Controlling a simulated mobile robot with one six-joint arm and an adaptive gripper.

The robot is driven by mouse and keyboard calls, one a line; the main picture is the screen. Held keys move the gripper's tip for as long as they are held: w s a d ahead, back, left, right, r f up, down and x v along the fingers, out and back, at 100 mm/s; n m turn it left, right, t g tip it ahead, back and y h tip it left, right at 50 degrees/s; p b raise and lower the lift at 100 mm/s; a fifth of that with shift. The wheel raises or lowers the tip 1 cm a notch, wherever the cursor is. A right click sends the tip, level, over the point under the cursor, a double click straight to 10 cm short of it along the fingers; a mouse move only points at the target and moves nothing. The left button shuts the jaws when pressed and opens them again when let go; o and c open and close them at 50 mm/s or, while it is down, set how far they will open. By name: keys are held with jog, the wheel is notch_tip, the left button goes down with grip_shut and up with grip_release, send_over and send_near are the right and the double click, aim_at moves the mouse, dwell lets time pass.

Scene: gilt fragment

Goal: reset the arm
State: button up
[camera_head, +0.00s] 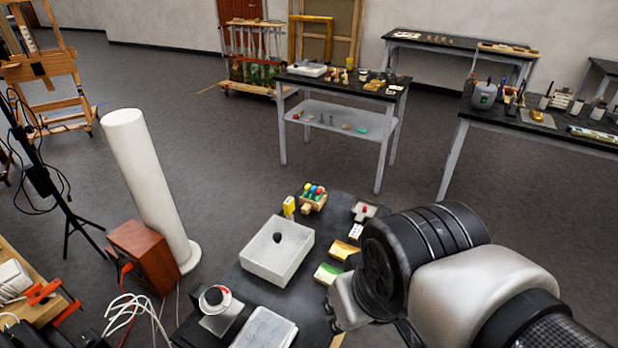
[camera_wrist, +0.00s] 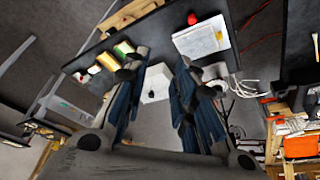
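My arm reaches in from the lower right of the head view, with its dark ringed wrist in front of the near dark table (camera_head: 252,290). My gripper (camera_wrist: 165,62) shows in the wrist view with its two blue-padded fingers spread apart. Nothing is held between them. A white open box (camera_head: 277,268) stands on the table to the left of my wrist in the head view, with a small dark object (camera_head: 278,237) in it. The white box also shows in the gap between my fingers in the wrist view (camera_wrist: 156,82), beyond the fingertips. My wrist hides part of the table's right side.
Colored blocks (camera_head: 328,273) lie close to my gripper. A wooden holder with colored balls (camera_head: 313,197) stands at the table's far end. A white column (camera_head: 150,185) and brown box (camera_head: 145,255) stand left. A farther table (camera_head: 342,83) holds many items; floor between is clear.

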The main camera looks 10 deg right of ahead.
jog(key=shift+s+d+r+m+t, duration=0.2)
jog(key=shift+s+d+m, duration=0.1)
jog(key=shift+s+d, duration=0.2)
jog(key=shift+s+d+r+m+t, duration=0.1)
jog(key=shift+s+d+r+m, duration=0.1)
jog(key=shift+s+d+m, duration=0.25)
jog(key=shift+s, duration=0.1)
jog(key=shift+c, duration=0.4)
